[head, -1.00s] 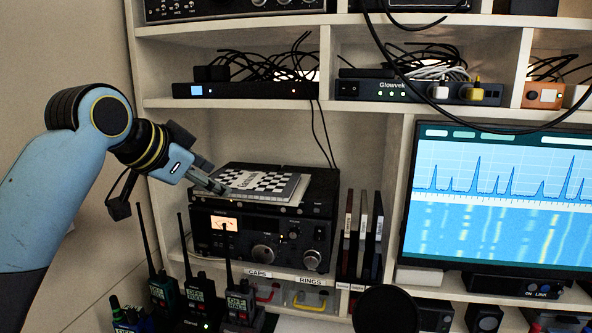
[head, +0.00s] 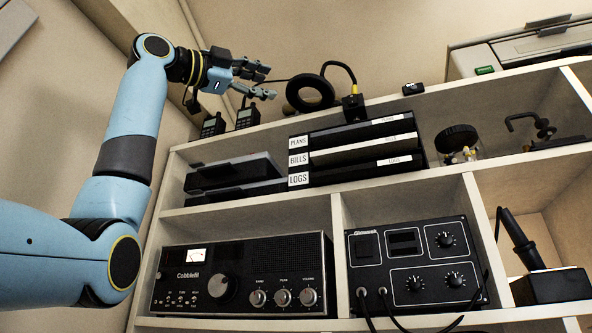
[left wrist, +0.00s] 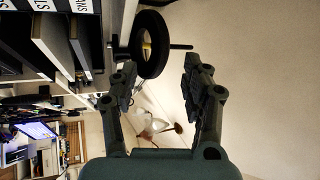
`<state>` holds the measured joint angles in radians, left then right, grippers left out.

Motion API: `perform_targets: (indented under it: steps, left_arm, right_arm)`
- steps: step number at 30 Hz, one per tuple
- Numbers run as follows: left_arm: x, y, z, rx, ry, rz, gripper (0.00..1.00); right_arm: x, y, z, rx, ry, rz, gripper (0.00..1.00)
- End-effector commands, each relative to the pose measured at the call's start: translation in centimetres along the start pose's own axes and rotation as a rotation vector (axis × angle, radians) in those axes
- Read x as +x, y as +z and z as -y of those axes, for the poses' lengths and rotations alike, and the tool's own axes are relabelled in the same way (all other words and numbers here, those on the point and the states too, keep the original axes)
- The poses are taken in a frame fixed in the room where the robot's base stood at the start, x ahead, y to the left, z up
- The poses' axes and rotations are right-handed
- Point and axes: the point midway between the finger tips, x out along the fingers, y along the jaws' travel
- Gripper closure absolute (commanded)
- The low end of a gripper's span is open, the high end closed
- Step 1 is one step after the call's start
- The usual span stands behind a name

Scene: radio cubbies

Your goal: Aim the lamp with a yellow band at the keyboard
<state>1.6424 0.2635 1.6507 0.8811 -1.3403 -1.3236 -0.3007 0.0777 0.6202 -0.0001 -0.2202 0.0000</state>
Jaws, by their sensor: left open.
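The lamp with a yellow band stands on top of the shelf unit. Its black ring head (head: 310,92) hangs on a curved neck from a dark base (head: 354,106) with a yellow band (head: 354,89). My left gripper (head: 268,82) is open and empty, just left of the ring head, its fingers pointing towards it. In the left wrist view the ring head (left wrist: 150,44) shows beyond the fingers (left wrist: 157,75), nearer the left one, and a gap seems to remain. I cannot make out the keyboard in either view. My right gripper is out of view.
Two handheld radios (head: 247,117) stand on the shelf top below my left gripper. Labelled black binders (head: 350,143) lie under the lamp. A small dark device (head: 413,88) and a printer (head: 520,48) are to the right. The wall behind is bare.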

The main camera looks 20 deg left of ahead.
Motion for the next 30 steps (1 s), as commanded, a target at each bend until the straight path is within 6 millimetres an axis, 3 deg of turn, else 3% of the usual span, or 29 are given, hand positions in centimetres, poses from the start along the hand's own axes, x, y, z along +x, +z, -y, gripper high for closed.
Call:
perform_targets:
  steps: [6, 12, 25, 30]
  left_arm:
    - [4.7, -0.1, 0.2, -0.006, 0.004, -0.002, 0.52]
    - [7.7, 0.0, 0.2, -0.005, 0.002, -0.001, 0.52]
    - [8.6, 0.1, -0.1, -0.002, 0.001, 0.002, 0.54]
    - [8.6, 0.0, -0.1, -0.003, 0.001, 0.002, 0.76]
  right_arm:
    - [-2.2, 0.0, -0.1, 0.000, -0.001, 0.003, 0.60]
    - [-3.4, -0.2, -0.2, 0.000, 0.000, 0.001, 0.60]
    - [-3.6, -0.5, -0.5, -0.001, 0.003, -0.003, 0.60]
    - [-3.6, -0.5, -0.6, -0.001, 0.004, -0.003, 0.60]
